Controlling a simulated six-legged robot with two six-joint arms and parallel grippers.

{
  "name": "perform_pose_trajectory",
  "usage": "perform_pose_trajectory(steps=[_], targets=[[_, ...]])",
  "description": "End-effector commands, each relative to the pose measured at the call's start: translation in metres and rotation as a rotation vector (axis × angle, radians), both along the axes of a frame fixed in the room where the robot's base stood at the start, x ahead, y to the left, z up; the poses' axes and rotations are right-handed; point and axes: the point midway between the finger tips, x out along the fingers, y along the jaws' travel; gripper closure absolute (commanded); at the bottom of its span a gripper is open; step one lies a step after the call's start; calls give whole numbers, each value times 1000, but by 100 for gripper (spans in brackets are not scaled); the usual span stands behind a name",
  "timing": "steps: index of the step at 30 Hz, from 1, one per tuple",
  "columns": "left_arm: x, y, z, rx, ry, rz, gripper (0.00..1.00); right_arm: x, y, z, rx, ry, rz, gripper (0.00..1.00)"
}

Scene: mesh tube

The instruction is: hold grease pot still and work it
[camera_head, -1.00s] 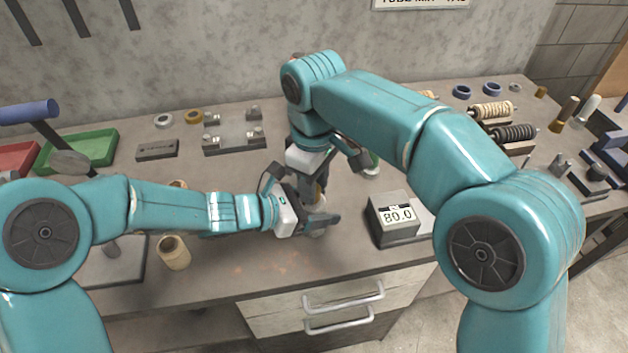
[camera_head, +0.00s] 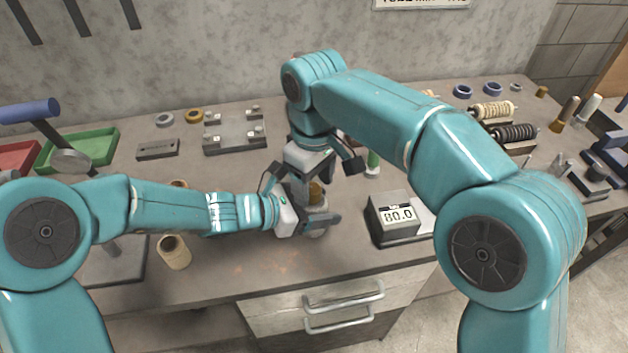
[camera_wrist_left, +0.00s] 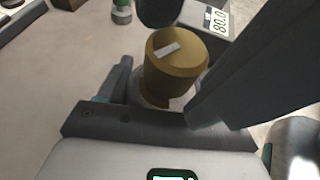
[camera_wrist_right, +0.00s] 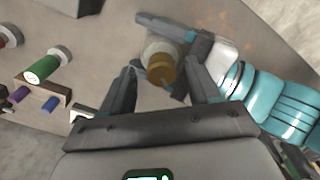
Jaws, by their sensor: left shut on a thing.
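The grease pot is a pale grey pot with a brass-brown lid (camera_head: 317,192), upright near the front middle of the bench. The lid looms large in the left wrist view (camera_wrist_left: 176,62) and faces the camera in the right wrist view (camera_wrist_right: 162,71). My left gripper (camera_head: 318,218) is shut around the pot's pale body from the left, below the lid. My right gripper (camera_wrist_right: 162,68) is above the pot, its fingers spread on either side of the lid with gaps showing. Much of the pot's body is hidden by the left fingers.
A scale reading 80.0 (camera_head: 395,218) stands right of the pot. A green-handled item (camera_head: 373,162) stands behind it. A metal fixture plate (camera_head: 234,138) sits behind. The bench front edge is close.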

Motion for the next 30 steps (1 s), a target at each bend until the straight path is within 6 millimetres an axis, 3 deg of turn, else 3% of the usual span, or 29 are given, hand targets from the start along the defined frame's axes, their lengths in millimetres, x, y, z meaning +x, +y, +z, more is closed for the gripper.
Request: perform_pose_trajectory(steps=[11, 21, 30], targets=[[0, 0, 0, -1, 1, 2, 77, 0, 0, 7, -1, 1, 1, 40], [1, 0, 0, 0, 1, 3, 77, 0, 1, 79, 1, -2, 1, 40], [1, 0, 0, -1, 1, 3, 77, 0, 1, 112, -1, 1, 0, 40]])
